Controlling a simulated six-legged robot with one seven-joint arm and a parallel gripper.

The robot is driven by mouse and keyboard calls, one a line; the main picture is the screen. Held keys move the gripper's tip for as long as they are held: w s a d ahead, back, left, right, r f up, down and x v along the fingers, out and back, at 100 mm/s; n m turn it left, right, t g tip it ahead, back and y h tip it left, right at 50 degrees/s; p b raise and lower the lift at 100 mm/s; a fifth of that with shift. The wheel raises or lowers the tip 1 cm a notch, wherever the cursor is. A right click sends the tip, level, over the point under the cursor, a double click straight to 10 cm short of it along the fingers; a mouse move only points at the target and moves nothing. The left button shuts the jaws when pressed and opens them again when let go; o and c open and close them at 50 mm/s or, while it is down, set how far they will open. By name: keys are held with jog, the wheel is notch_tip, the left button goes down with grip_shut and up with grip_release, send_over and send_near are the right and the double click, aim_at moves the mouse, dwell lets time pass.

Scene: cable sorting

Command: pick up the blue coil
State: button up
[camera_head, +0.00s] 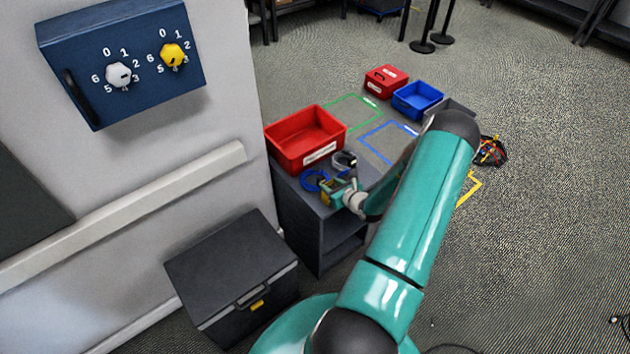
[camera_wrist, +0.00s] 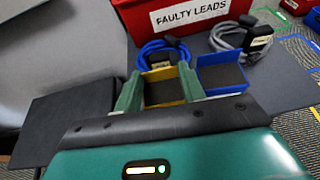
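The blue coil (camera_head: 315,180) lies on top of the dark cabinet, in front of the red bin. In the wrist view the blue coil (camera_wrist: 162,54) is a looped blue cable with a dark plug and small tag, just beyond my fingers. My gripper (camera_head: 335,190) is close beside the coil on its right in the head view. In the wrist view my gripper (camera_wrist: 161,88) has two green fingers spread apart, with yellow-edged and blue-edged dark pieces at them. I see no cable held. Whether a finger touches the coil is unclear.
A grey coil (camera_wrist: 235,36) lies right of the blue one. The red bin labelled FAULTY LEADS (camera_wrist: 140,18) stands directly behind. A wall (camera_head: 215,110) borders the cabinet (camera_head: 295,215) on the left. Red and blue bins (camera_head: 417,98) stand on the floor beyond.

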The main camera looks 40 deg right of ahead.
aim_at(323, 179)
jog(key=x, duration=0.5)
jog(key=shift+w, duration=0.1)
grip_shut()
jog(key=shift+r, duration=0.1)
